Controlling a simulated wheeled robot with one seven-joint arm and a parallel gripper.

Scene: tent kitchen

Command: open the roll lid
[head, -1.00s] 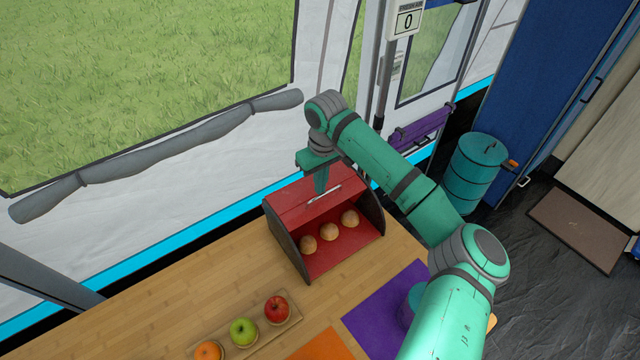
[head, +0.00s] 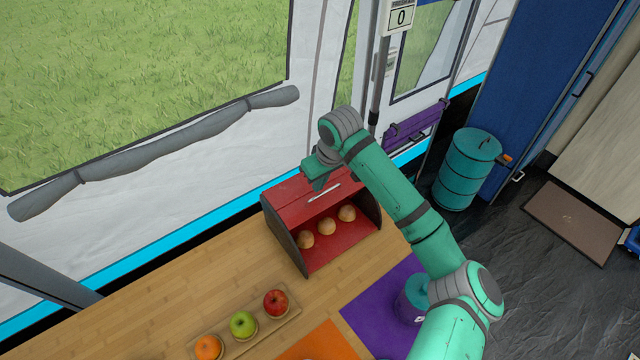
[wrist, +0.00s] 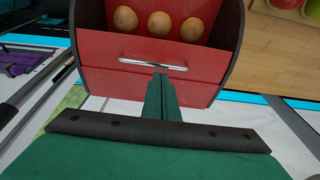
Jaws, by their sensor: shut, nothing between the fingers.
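The red roll box (head: 342,240) with dark side walls stands on the wooden counter. Its front is open, and three rolls (head: 326,226) show inside. The red lid (head: 290,195) with its silver handle (head: 324,192) is up at the top of the box. In the wrist view the handle (wrist: 152,64) lies across the lid (wrist: 200,85), with the rolls (wrist: 158,23) beyond it. My gripper (wrist: 160,78) is shut and empty, its fingertips close to the handle; I cannot tell whether they touch. In the head view my gripper (head: 318,182) is over the lid, partly hidden.
A wooden tray (head: 290,318) with an orange, a green apple and a red apple lies at the front left. Purple (head: 370,318) and orange (head: 322,343) mats and a teal container (head: 412,298) are nearby. The tent wall is close behind the box.

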